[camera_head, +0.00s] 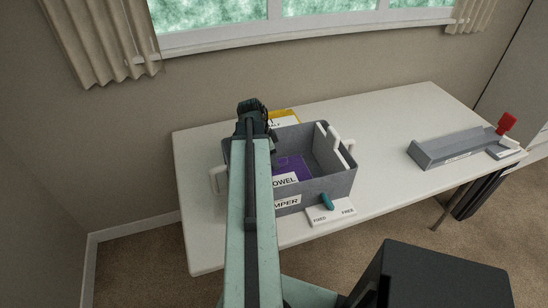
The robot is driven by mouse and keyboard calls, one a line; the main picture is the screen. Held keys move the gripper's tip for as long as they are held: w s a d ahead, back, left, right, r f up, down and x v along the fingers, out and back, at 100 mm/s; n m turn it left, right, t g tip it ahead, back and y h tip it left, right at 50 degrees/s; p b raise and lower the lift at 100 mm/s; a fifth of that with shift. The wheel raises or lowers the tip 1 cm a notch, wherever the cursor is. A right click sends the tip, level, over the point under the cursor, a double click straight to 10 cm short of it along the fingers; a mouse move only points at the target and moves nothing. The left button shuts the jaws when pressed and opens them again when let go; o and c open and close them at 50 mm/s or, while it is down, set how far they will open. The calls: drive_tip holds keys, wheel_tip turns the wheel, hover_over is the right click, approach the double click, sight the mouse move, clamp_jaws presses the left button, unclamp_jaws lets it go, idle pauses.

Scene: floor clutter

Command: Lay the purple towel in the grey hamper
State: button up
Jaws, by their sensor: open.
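The grey hamper (340,184) stands on the white table with a white handle at each side and a partly covered label on its front. The purple towel (290,163) lies inside the hamper, low against the near wall, with a white label on it. My arm crosses in front and hides the left part of the hamper and perhaps of the towel. My gripper (256,112) is open over the hamper's far left part, apart from the visible part of the towel. Its fingertips are hard to make out.
A white plate with a teal lever (327,201), marked FIXED and FREE, is at the hamper's front. A yellow thing (284,114) with a white label is behind the hamper. A grey tray (447,151) and a red-topped lever (506,124) are at right. The table between is clear.

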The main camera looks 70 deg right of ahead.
drive_tip(key=p+v, duration=0.9)
drive_tip(key=v, duration=0.2)
drive_tip(key=shift+p, duration=0.3)
drive_tip(key=w+a+n+t, duration=0.2)
drive_tip(key=w+a+n, duration=1.2)
drive_tip(key=w+a, duration=1)
drive_tip(key=w+a+n, duration=0.2)
drive_tip(key=a+n, duration=0.3)
drive_tip(key=a, duration=0.5)
drive_tip(key=w+a+n+y, duration=0.1)
drive_tip(key=w+a+n, duration=0.2)
drive_tip(key=a, duration=0.7)
drive_tip(key=w+a+f+n+y, duration=0.1)
drive_tip(key=w+a+n, duration=0.2)
drive_tip(key=a+n, duration=0.3)
drive_tip(key=a, duration=0.4)
drive_tip(key=shift+w+a+n+t, duration=0.2)
drive_tip(key=shift+n+t, duration=0.1)
drive_tip(key=shift+t, duration=0.1)
